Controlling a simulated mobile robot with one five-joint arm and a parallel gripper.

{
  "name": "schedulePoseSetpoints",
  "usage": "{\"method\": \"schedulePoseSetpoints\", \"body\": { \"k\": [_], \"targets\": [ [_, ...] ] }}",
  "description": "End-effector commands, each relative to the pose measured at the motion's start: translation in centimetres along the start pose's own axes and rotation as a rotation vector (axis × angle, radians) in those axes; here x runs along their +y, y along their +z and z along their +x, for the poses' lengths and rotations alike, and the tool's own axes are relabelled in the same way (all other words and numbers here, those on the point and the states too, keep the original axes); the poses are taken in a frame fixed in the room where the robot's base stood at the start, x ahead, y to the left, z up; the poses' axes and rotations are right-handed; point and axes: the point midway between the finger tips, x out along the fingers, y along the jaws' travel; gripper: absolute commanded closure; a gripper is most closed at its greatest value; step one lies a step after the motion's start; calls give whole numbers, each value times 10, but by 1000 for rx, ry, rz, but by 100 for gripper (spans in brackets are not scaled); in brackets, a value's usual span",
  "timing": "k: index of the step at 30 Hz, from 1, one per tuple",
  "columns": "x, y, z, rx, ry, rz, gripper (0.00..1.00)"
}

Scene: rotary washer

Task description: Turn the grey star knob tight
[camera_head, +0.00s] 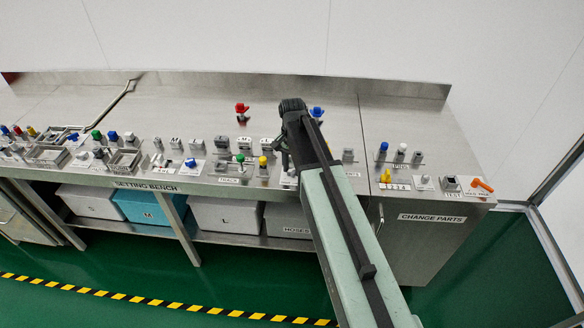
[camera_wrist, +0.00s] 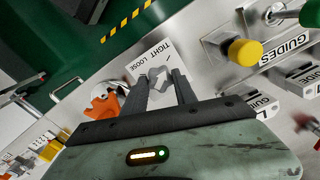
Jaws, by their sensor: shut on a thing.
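The grey star knob (camera_wrist: 159,80) sits on a white plate (camera_wrist: 150,62) marked TIGHT and LOOSE in the wrist view. My gripper (camera_wrist: 160,74) is over the knob with one finger on each side, shut on it. The knob's lower part is partly hidden by the fingers and the gripper body. In the head view my gripper (camera_head: 284,162) points down at the front of the steel bench, and the knob is mostly hidden there.
A yellow knob (camera_wrist: 246,52) on a grey block stands to the right in the wrist view, and an orange part (camera_wrist: 103,103) lies close to the left finger. Several coloured knobs and labelled fixtures line the bench (camera_head: 190,105). Its rear surface has clear stretches.

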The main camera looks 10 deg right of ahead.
Motion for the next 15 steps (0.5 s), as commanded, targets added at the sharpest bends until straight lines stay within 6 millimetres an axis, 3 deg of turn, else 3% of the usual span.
{"method": "schedulePoseSetpoints", "body": {
  "k": [15],
  "targets": [
    [-1, -2, 0, 5, -4, 58, 100]
  ]
}}
